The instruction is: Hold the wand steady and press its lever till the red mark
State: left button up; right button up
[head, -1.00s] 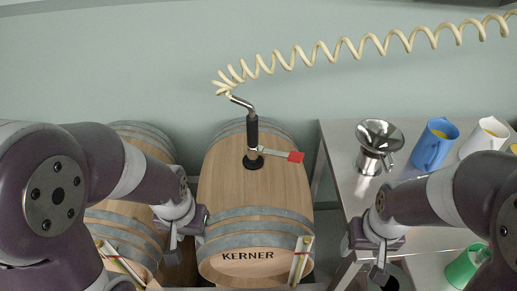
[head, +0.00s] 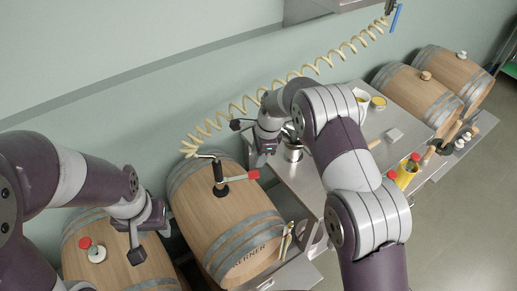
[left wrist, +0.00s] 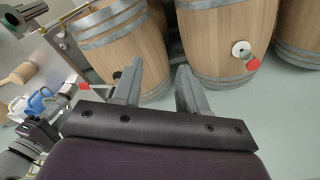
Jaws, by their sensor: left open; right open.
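The wand (head: 219,180), with a black grip and bent metal top, stands upright in the top of the middle barrel (head: 216,215). Its lever sticks out to the right and ends in a red tip (head: 253,174). The red mark cannot be made out apart from this tip. My left gripper (head: 137,256) is open and empty above the left barrel, apart from the wand. Its open fingers show in the left wrist view (left wrist: 160,92), with the red tip (left wrist: 84,86) beyond them. My right gripper (head: 262,157) is open, beside the steel jug, right of the wand and apart from it.
A coiled cream hose (head: 262,98) runs from the wand's top to the upper right. The left barrel has a white bung with a red knob (head: 85,243). A steel jug (head: 292,150) and yellow containers stand on the steel table (head: 395,133). More barrels (head: 420,92) lie behind it.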

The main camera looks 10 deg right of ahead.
pick_arm(q)
jog(key=shift+a+f, duration=0.1)
jog(key=shift+o, duration=0.3)
jog(key=shift+d, duration=0.35)
jog(key=m, duration=1.8)
send_near(205, 156)
jog(key=shift+t, duration=0.3)
jog(key=f, duration=0.3)
jog(key=w+f, duration=0.1)
jog(key=f, duration=0.7)
jog(key=shift+w+d+f, duration=0.2)
jog(key=shift+w, duration=0.2)
jog(key=shift+f, duration=0.6)
jog(key=shift+a, duration=0.1)
pick_arm(e)
jog(key=m, duration=0.2)
jog(key=shift+w+d+m, duration=0.2)
jog(key=shift+d+m, duration=0.2)
